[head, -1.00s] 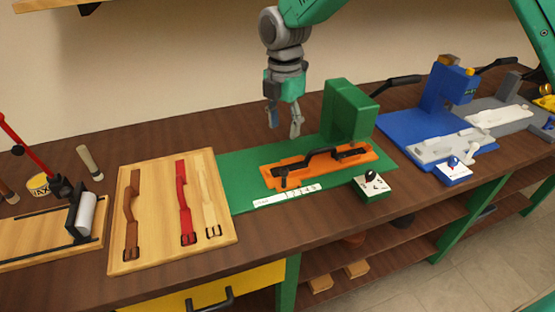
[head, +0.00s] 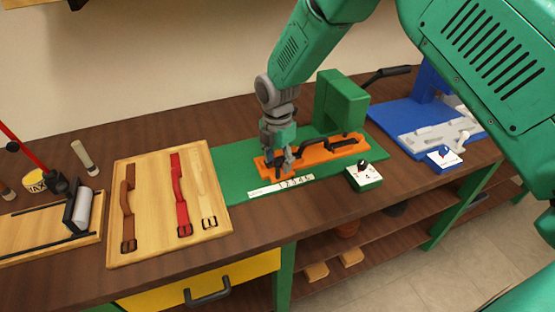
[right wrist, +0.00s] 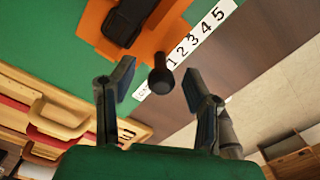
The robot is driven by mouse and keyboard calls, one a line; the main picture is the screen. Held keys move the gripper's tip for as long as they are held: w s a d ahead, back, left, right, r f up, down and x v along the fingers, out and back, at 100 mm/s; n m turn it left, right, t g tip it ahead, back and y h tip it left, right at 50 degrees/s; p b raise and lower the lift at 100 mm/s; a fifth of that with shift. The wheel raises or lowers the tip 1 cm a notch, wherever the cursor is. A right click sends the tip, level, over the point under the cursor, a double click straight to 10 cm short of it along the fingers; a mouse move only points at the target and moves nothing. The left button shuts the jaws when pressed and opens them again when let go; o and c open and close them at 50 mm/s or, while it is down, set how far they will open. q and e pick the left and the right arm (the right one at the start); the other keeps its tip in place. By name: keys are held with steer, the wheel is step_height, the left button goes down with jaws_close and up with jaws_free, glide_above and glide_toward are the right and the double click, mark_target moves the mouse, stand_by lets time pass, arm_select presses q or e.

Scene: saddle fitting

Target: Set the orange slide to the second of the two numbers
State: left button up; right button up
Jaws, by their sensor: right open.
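The orange slide (head: 318,152) lies on the green base (head: 236,172), in front of a green upright block (head: 340,100). It carries a black strap-like part and a black knob. The knob (right wrist: 161,80) stands at its end in the right wrist view, beside a white number strip (right wrist: 190,48) reading 1 to 5. The strip also shows in the head view (head: 280,187). My right gripper (head: 278,168) is low over the slide's left end. In the right wrist view its open fingers (right wrist: 155,90) stand on either side of the knob, with gaps. My left gripper is not in view.
A small green box with a black dial (head: 364,175) stands right of the strip. A wooden board with straps (head: 145,245) lies to the left. A blue station (head: 398,115) stands to the right. The bench front edge is clear.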

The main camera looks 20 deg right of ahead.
steer(key=shift+c, duration=0.5)
jaws_close()
steer(key=shift+d+r+p, duration=0.15)
steer(key=shift+d+p, duration=0.25)
steer(key=shift+d, duration=0.65)
steer(key=shift+o, duration=0.5)
jaws_free()
steer(key=shift+d, duration=0.1)
